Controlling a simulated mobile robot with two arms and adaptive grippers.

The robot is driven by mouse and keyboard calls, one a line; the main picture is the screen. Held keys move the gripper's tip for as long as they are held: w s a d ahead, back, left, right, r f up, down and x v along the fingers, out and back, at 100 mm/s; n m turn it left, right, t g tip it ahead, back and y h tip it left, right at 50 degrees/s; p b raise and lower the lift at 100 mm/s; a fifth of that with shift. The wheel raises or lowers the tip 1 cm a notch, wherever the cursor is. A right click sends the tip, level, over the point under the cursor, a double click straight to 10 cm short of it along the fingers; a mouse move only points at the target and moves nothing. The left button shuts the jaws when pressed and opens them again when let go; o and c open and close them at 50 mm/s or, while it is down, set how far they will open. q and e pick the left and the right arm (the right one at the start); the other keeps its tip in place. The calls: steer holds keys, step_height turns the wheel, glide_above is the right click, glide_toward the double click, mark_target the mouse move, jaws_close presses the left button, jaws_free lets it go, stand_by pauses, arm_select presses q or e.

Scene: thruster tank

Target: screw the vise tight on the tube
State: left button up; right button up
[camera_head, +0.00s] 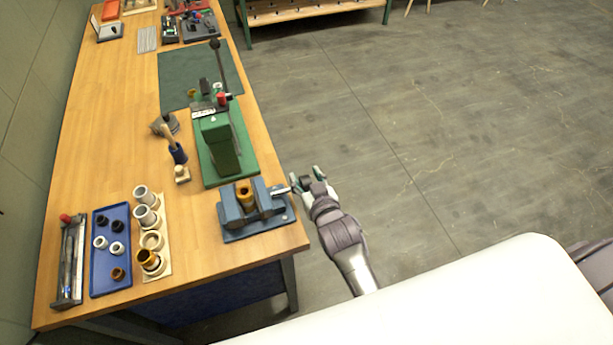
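The blue vise (233,218) stands on its base plate at the near right corner of the wooden bench. A brass-coloured tube (244,196) stands upright between its jaws; I cannot tell how firmly it is clamped. The vise's screw end and handle (279,190) point right, past the bench edge. My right gripper (307,179) is just right of the handle, beyond the bench edge over the floor. Its fingers are spread apart, and no object shows between them. The nearer finger is close to the handle end; contact cannot be told. My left gripper is not in view.
A green press (219,145) stands just behind the vise. A blue tray (110,270) with small rings and a wooden rack (158,266) with tubes lie to the left. A wood-handled brush-like tool (168,132) is near the press. Open floor lies right of the bench.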

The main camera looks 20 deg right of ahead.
steer(key=shift+s+a, duration=0.1)
steer(key=shift+a, duration=0.05)
steer(key=shift+s, duration=0.3)
steer(key=v, duration=1.1)
steer(key=shift+r, duration=0.15)
steer(key=shift+o, duration=0.3)
